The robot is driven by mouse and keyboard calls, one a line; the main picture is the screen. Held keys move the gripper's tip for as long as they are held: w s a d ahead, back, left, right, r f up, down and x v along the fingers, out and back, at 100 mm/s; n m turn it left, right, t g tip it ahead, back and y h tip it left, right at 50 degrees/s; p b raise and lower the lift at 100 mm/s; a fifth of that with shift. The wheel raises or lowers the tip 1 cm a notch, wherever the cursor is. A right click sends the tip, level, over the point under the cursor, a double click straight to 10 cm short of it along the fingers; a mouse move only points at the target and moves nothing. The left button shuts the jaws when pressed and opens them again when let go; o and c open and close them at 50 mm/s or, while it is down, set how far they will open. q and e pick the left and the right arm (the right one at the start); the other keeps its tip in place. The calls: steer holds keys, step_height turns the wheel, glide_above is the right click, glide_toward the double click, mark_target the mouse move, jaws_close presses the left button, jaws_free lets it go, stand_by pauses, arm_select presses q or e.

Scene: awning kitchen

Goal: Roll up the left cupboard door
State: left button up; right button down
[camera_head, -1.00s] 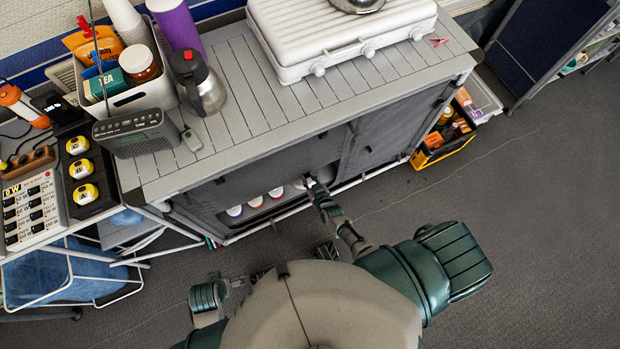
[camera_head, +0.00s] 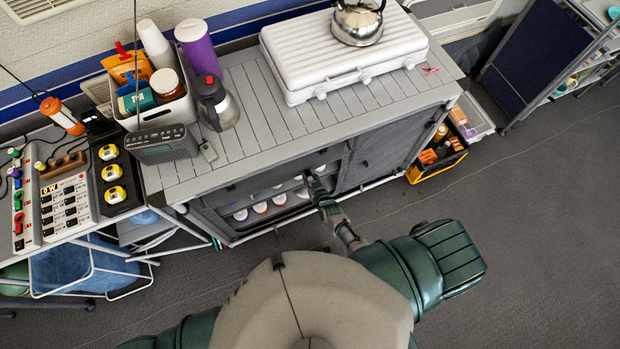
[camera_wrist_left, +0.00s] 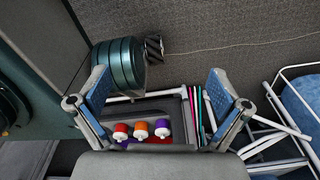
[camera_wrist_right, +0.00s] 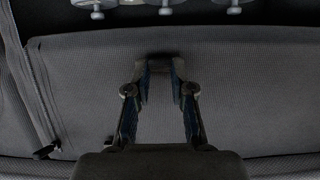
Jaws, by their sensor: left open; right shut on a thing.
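The left cupboard door (camera_head: 262,181) is a dark grey fabric panel, partly raised, with its lower part of the opening uncovered. My right gripper (camera_head: 312,176) is at the door's lower edge near the middle of the cupboard. In the right wrist view (camera_wrist_right: 160,68) its fingers are shut on the edge of the grey fabric door (camera_wrist_right: 235,85); the exact grip is dark. My left gripper (camera_wrist_left: 157,82) is open and empty in the left wrist view, in front of the cupboard's lower opening. It does not show in the head view.
Several jars with white tops (camera_head: 261,207) stand inside the opening. The right cupboard door (camera_head: 385,150) is closed. A yellow-black crate (camera_head: 437,164) stands at the cupboard's right side. A folding metal-framed chair (camera_head: 95,266) stands at the left. The floor in front is clear at right.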

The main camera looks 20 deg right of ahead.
steer(key=shift+w+r+p, duration=0.1)
steer(key=shift+r+p, duration=0.3)
steer(key=shift+r, duration=0.45)
arm_select(q)
step_height(320, 180, up, 12)
steer(key=s+p, duration=0.1)
steer(key=p, duration=1)
steer(key=shift+s+a+f, duration=0.2)
steer(key=shift+s+a, duration=0.05)
steer(key=shift+s, duration=0.1)
arm_select(e)
step_height(320, 180, up, 12)
steer(key=shift+w, duration=0.15)
steer(key=c, duration=1)
jaws_free()
arm_select(q)
steer(key=shift+a, duration=0.1)
arm_select(e)
steer(key=shift+s, duration=0.2)
steer(key=v, duration=1.2)
